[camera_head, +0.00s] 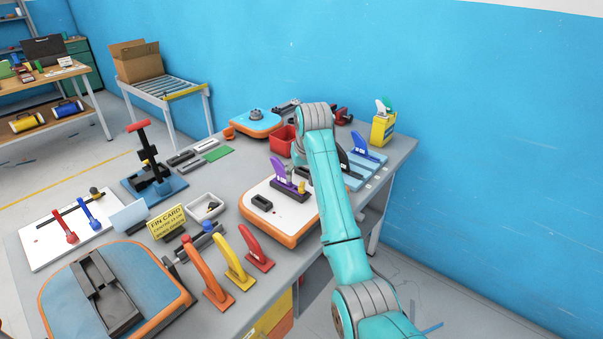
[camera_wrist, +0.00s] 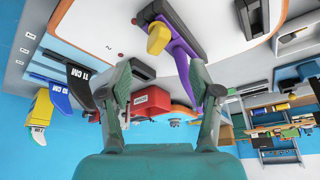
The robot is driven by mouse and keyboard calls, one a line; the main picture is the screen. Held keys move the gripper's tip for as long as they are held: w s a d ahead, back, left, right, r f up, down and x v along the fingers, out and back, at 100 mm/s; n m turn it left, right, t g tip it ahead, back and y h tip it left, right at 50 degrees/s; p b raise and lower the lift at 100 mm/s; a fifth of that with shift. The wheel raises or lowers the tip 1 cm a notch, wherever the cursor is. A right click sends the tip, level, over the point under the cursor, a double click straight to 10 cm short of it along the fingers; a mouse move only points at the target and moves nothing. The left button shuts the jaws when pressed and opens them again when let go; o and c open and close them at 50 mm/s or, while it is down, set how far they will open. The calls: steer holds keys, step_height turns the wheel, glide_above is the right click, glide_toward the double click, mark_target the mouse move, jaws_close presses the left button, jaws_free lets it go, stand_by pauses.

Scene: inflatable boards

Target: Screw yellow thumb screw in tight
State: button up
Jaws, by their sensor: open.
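The yellow thumb screw (camera_head: 301,187) stands at the end of the purple fin's base on a white, orange-edged board (camera_head: 285,223). In the wrist view the yellow thumb screw (camera_wrist: 158,38) shows at the top centre, beside the purple fin (camera_wrist: 181,50) and its dark base. My gripper (camera_wrist: 163,84) is open and empty, its two fingers spread apart. In that picture the screw lies above the gap between the fingertips, apart from both. In the head view my arm covers part of the board, and my gripper cannot be made out.
A black fin box (camera_head: 262,202) sits on the board's left part. Orange, yellow and red fins (camera_head: 232,262) stand at the front edge. A red bin (camera_head: 281,141), a blue fin rack (camera_head: 362,170) and a yellow container (camera_head: 383,128) stand at the back. A FIN CARD sign (camera_head: 167,223) stands left.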

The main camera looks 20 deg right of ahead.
stand_by(0.3)
steer(key=n+y, duration=0.1)
steer(key=n, duration=0.3)
steer(key=shift+y, duration=0.3)
steer(key=shift+n, duration=0.3)
steer(key=shift+d+n+g+y, duration=0.1)
steer(key=shift+n+g+y, duration=0.3)
steer(key=shift+n, duration=0.6)
steer(key=shift+n+y, duration=0.3)
steer(key=shift+n, duration=0.6)
steer(key=n+g, duration=0.1)
steer(key=n, duration=0.2)
steer(key=shift+n+g+y, duration=0.3)
steer(key=shift+n+y, duration=0.1)
steer(key=shift+f, duration=0.15)
